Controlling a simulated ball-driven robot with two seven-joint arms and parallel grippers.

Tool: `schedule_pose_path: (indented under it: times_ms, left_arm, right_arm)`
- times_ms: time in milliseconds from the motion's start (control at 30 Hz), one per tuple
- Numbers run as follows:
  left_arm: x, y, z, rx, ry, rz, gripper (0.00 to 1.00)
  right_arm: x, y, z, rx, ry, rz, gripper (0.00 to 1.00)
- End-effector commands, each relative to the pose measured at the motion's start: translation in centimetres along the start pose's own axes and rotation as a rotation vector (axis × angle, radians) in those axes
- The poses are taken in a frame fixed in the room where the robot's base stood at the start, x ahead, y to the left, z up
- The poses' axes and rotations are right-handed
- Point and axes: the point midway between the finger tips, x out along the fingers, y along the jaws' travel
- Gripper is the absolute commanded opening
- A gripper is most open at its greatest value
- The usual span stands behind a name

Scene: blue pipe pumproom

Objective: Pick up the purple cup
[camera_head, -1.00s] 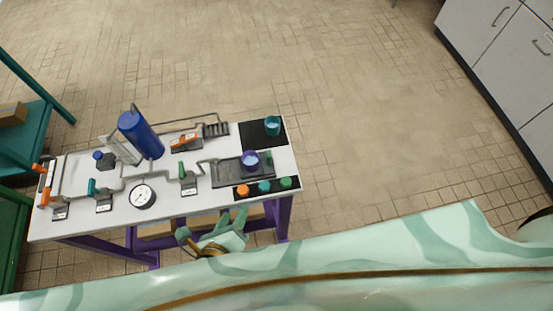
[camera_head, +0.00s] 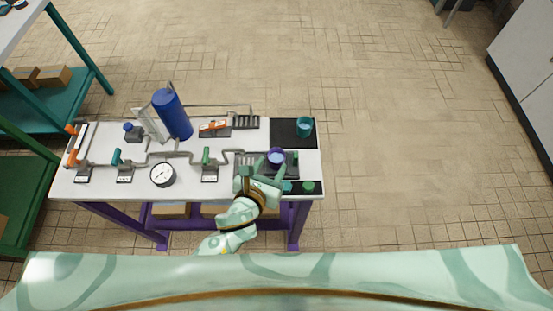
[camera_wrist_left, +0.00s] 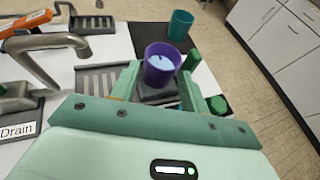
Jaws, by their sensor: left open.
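The purple cup (camera_head: 276,156) stands upright near the right end of the white workbench (camera_head: 255,131), on a dark tray, with pale blue contents showing inside. In the left wrist view the purple cup (camera_wrist_left: 160,68) appears between the tips of my two green fingers. My left gripper (camera_head: 263,171) is open, at the near side of the cup, and holds nothing. In the left wrist view my left gripper (camera_wrist_left: 157,82) has one finger on each side of the cup's lower part; I cannot tell whether they touch it. My right gripper is not in view.
A teal cup (camera_head: 305,126) stands on a black mat (camera_head: 285,135) behind the purple cup. A grey tap (camera_wrist_left: 45,50) and a slotted drain (camera_wrist_left: 97,78) lie left of the cup. A green knob (camera_wrist_left: 218,105) is close to my right finger. Open floor lies right of the bench.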

Motion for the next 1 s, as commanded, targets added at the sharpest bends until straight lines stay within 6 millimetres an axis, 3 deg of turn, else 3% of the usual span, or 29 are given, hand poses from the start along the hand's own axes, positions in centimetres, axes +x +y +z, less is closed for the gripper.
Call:
schedule_pose_path:
  times_ms: [300, 533, 567, 667, 1000]
  left_arm:
    - [4.6, -0.2, -0.3, -0.002, 0.000, -0.001, 0.45]
    - [4.8, -0.2, -0.2, -0.001, 0.000, -0.001, 0.45]
    - [4.8, -0.2, -0.2, -0.001, 0.000, -0.001, 0.43]
    - [4.8, -0.1, -0.2, -0.001, 0.000, 0.000, 0.17]
    - [4.6, -0.1, 0.1, 0.000, -0.001, -0.001, 0.17]
  right_arm:
    - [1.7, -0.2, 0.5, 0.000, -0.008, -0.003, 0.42]
    - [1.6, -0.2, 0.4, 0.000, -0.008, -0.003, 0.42]
    - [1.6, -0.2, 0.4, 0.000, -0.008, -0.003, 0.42]
    - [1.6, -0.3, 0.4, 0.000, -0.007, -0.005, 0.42]
    - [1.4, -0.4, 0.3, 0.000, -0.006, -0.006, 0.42]
